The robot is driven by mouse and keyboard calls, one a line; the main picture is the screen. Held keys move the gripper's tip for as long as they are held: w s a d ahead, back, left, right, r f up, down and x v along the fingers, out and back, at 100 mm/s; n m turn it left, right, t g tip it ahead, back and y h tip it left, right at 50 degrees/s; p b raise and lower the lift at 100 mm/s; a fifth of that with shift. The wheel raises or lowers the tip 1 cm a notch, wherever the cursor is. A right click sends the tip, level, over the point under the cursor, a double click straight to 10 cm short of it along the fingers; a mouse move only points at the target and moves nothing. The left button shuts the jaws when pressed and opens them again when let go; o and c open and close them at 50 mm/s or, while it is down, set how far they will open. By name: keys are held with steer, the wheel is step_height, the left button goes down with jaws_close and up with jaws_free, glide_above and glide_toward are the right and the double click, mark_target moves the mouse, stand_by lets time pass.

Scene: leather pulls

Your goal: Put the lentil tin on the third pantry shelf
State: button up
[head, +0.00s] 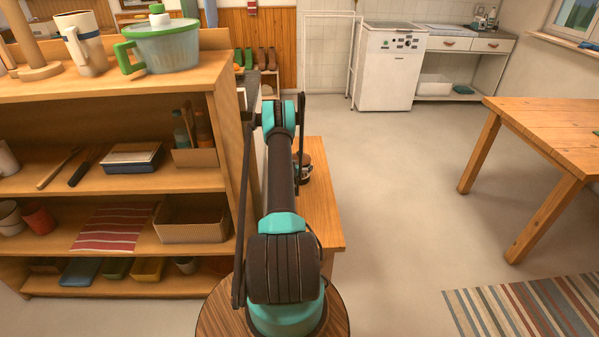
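A small round dark tin-like object with a brown top (304,161) stands or is held over the low wooden bench beyond my arm. Its label is too small to read, so I cannot tell whether it is the lentil tin. My gripper (299,184) is down beside this object, mostly hidden by my arm links. I cannot tell whether its fingers are open or touching the object. The wooden pantry shelf unit (228,120) stands at the left, with several boards holding goods.
The top board holds a green-handled glass jug (160,42) and a white jug (82,44). A wooden table (545,110) stands right. The floor between is clear.

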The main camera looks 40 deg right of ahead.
steer(key=c, duration=0.9)
steer(key=shift+o, duration=0.2)
steer(key=shift+r, duration=0.1)
